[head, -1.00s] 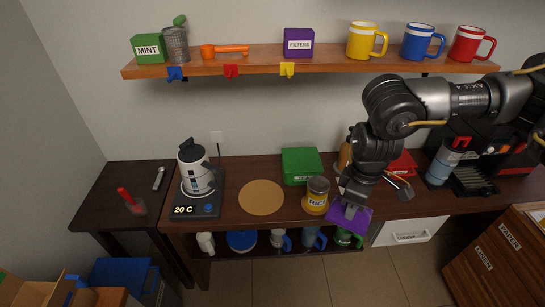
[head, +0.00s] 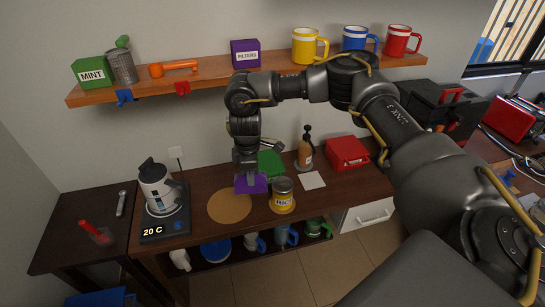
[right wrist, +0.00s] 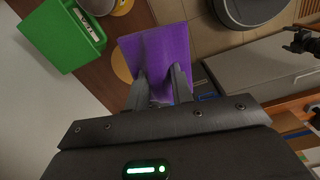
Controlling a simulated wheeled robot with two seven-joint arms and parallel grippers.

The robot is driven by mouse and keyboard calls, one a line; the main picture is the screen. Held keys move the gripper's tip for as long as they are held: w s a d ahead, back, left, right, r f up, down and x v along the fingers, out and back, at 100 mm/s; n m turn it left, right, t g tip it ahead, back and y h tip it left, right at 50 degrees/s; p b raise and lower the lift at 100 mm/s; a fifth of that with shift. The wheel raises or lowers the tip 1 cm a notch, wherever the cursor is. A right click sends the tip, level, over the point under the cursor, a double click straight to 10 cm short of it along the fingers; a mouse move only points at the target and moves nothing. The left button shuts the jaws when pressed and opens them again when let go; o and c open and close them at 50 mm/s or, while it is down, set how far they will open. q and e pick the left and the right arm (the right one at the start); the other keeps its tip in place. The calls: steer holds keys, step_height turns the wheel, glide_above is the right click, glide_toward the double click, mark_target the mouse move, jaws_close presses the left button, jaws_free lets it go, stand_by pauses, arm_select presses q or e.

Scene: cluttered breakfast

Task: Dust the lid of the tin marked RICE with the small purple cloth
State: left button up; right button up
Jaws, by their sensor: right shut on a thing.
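The small purple cloth (head: 251,184) is in my right gripper (head: 250,174), which is shut on it. The cloth also spreads out beyond the fingers in the right wrist view (right wrist: 160,48). In the head view, gripper and cloth are just left of the RICE tin, apart from its lid. The tin (head: 283,199) is yellow with a grey lid (head: 282,185) and stands upright on the counter. It seems partly in the right wrist view, at the top edge. A dark clawed part at that view's right edge may be my left gripper (right wrist: 300,42); its jaws are unclear.
A green box (head: 271,165) stands behind the cloth, partly hidden. A round cork mat (head: 229,206) lies left of the tin. A kettle (head: 160,187), a pump bottle (head: 305,150), a white square (head: 312,180) and a red box (head: 347,152) are also on the counter.

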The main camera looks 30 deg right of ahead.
steer(key=w+d+f+p, duration=0.1)
steer(key=w+d+f, duration=0.1)
steer(key=d, duration=0.4)
steer(key=w+d+f+n+p, duration=0.1)
steer(key=w+d+f, duration=0.1)
steer(key=d, duration=0.4)
steer(key=shift+w+f, duration=0.2)
steer(key=shift+f, duration=0.3)
